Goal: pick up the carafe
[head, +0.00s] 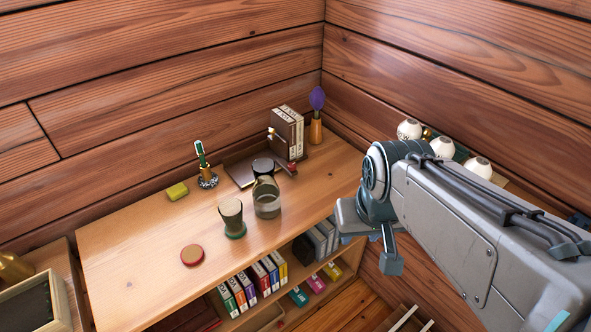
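The carafe (267,199) is a clear glass vessel standing upright on the wooden shelf top (140,262), near its middle. It looks partly filled, though its contents are hard to make out. My gripper (369,238) is at the right end of the shelf, to the right of the carafe and apart from it. Its two fingers are spread, with nothing visible between them.
The front left top is clear.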

